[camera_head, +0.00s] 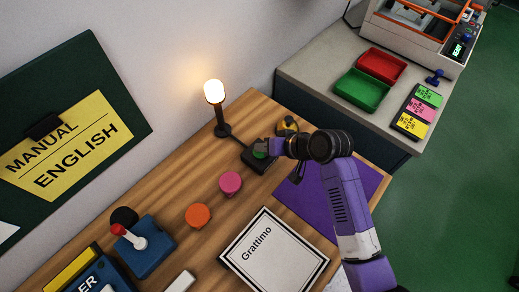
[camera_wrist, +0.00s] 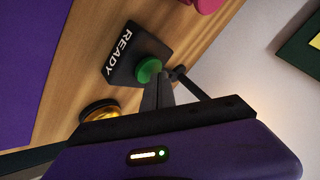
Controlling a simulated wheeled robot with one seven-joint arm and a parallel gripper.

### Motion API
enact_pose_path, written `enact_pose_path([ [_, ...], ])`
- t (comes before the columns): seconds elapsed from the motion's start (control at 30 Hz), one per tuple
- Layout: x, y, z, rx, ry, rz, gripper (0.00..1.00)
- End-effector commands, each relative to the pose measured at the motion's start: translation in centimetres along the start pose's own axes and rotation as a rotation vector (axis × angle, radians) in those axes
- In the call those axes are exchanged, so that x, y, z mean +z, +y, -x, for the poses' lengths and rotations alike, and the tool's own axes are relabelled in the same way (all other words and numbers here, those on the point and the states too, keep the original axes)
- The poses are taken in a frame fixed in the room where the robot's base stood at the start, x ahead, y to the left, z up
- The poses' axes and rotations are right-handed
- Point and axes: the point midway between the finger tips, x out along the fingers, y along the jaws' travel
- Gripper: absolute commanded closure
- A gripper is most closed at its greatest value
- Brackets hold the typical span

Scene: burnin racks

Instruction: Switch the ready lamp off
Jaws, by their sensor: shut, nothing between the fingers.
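The ready lamp (camera_head: 214,92) stands upright on the wooden table against the wall and glows warm white. A black box (camera_head: 253,163) with a green button (camera_head: 260,153) sits in front of it. The wrist view shows the box (camera_wrist: 122,58) lettered READY, with the green button (camera_wrist: 149,69) on top. My gripper (camera_head: 268,148) is at the button. Its shut fingers (camera_wrist: 158,84) overlap the button's edge in the wrist view, with nothing held. I cannot tell whether they touch or press it.
A yellow-and-black knob (camera_head: 287,125) is close beside my gripper. Pink (camera_head: 230,183) and orange (camera_head: 198,215) buttons, a blue joystick box (camera_head: 147,247) and a Grattimo board (camera_head: 272,254) occupy the table. A purple mat (camera_head: 318,208) lies beneath my arm.

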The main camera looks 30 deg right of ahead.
Motion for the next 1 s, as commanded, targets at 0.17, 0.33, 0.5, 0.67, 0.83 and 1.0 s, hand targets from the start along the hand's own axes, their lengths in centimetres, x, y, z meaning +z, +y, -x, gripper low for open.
enact_pose_path([
  [0.17, 0.1, 0.1, -0.2, 0.000, 0.000, 0.000, 1.00],
  [0.33, 0.2, 0.2, -0.3, 0.000, 0.000, 0.000, 1.00],
  [0.5, 0.1, 0.1, -0.2, 0.000, -0.001, 0.000, 1.00],
  [0.67, -0.2, -0.3, 0.3, 0.000, -0.001, 0.000, 1.00],
  [0.83, -0.7, -0.7, 1.0, 0.000, -0.001, 0.000, 1.00],
  [1.0, -0.8, -0.8, 1.1, 0.000, -0.001, 0.000, 1.00],
])
